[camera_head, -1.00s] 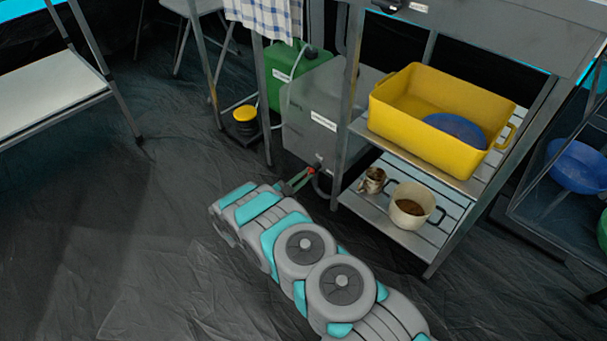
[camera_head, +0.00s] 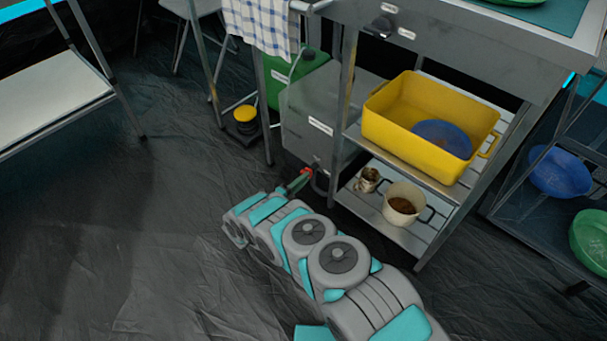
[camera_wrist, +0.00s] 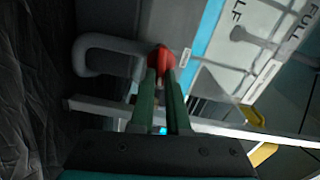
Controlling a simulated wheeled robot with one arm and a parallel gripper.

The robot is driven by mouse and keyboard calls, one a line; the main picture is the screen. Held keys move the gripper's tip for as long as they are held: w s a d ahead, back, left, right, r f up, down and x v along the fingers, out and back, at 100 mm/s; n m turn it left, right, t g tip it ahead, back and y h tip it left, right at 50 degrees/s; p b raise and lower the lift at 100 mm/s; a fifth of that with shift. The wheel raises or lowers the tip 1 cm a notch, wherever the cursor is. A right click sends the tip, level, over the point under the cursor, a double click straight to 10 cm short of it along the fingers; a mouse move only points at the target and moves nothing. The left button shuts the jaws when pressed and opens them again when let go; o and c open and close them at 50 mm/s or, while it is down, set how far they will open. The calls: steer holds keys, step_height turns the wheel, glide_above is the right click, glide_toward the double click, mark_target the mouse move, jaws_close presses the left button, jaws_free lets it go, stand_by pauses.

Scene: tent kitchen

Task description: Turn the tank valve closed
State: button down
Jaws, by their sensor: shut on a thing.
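The tank valve's red handle (camera_wrist: 161,58) is between the tips of my gripper (camera_wrist: 161,75) in the wrist view. The two green fingers are closed on it. A grey curved pipe (camera_wrist: 92,50) runs beside the valve.
A metal shelf unit stands right of the tank, with a yellow tub (camera_head: 420,145) above and a cream pot (camera_head: 404,203) and a mug (camera_head: 368,179) below. A green canister (camera_head: 290,75) is behind the tank. Dark floor (camera_head: 130,230) on the left is clear.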

steer(key=shift+f+m+p, duration=0.1)
steer(key=shift+m+p, duration=0.65)
steer(key=shift+m, duration=0.15)
steer(key=c, duration=0.9)
jaws_free()
steer(key=v, duration=0.8)
